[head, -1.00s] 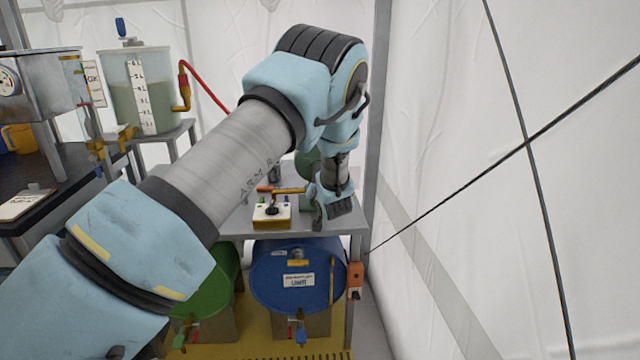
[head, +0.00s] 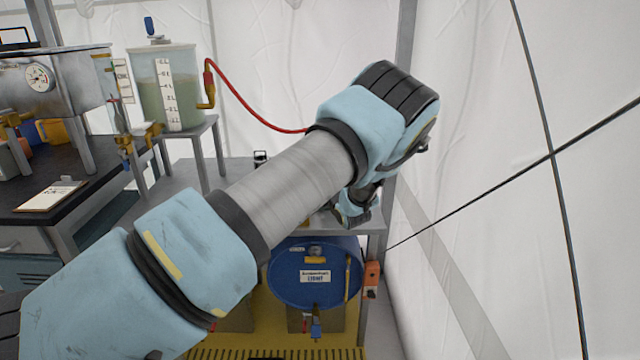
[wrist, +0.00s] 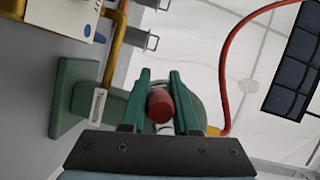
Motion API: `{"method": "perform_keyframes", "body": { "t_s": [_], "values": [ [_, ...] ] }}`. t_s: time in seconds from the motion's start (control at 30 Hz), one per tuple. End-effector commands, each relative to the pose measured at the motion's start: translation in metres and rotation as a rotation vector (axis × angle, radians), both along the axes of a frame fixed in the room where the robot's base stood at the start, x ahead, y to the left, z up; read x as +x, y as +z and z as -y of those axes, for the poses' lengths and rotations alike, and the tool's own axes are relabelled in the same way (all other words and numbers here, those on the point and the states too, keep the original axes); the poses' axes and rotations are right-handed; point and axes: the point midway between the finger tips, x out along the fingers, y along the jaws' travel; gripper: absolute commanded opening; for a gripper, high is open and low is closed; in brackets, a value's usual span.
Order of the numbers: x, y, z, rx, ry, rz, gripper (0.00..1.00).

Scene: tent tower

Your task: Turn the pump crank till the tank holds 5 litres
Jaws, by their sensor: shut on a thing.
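In the wrist view my gripper (wrist: 160,75) has its two green fingers closed on the red crank grip (wrist: 160,106). Part of the pump's round green body (wrist: 205,108) shows behind the fingers, and its green base (wrist: 72,100) is at the left. In the head view my arm hides the pump, crank and fingertips. The clear tank (head: 184,100) stands on a grey stand at the upper left, holding murky greenish liquid. A white litre scale (head: 168,95) runs up its front. The liquid reaches the upper part of the scale; I cannot read the exact mark.
A red hose (head: 250,110) runs from the tank towards the pump. A blue drum (head: 290,285) lies under the pump bench. A dark-topped table with a clipboard (head: 50,196) is at the left. The tent wall and crossing cords are close on the right.

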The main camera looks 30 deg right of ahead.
Motion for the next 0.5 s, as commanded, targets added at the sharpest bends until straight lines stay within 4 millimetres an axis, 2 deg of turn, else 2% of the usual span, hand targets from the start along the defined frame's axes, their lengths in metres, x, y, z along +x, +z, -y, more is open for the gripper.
{"method": "perform_keyframes", "body": {
  "t_s": [0.5],
  "values": [
    [0.003, 0.025, -0.006, 0.348, 0.001, 0.160, 0.00]
  ]
}}
